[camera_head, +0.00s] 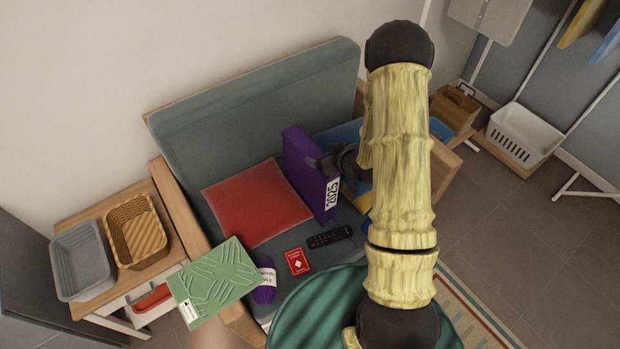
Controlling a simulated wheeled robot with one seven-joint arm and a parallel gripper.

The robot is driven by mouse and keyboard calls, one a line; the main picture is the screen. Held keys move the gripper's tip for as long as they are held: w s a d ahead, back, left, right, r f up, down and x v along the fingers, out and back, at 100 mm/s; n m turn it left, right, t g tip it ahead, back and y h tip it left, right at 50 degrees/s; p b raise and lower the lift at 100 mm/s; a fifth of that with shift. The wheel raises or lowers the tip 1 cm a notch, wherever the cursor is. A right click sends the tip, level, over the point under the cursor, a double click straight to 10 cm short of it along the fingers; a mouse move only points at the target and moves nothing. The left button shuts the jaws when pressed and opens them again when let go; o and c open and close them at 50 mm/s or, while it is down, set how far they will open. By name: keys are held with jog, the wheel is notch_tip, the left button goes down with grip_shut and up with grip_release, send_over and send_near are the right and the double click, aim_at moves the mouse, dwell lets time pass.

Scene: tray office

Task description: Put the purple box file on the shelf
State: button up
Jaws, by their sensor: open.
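Part of the gripper is hidden behind my arm. No shelf is plainly marked out; a low wooden board (508,158) at the right, part of a rack, carries a white basket (526,134).
A side table (172,254) at left holds two baskets. A round green surface (310,310) is in front. Floor at right is clear.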

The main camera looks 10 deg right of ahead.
aim_at(313, 153)
jog(key=shift+x, duration=0.75)
jog(key=shift+f, duration=0.1)
jog(key=x, duration=0.5)
jog(key=shift+s+a+f+p, duration=0.1)
jog(key=shift+s+f+p, duration=0.1)
jog(key=shift+f+p, duration=0.1)
jog(key=shift+c, duration=0.4)
grip_shut()
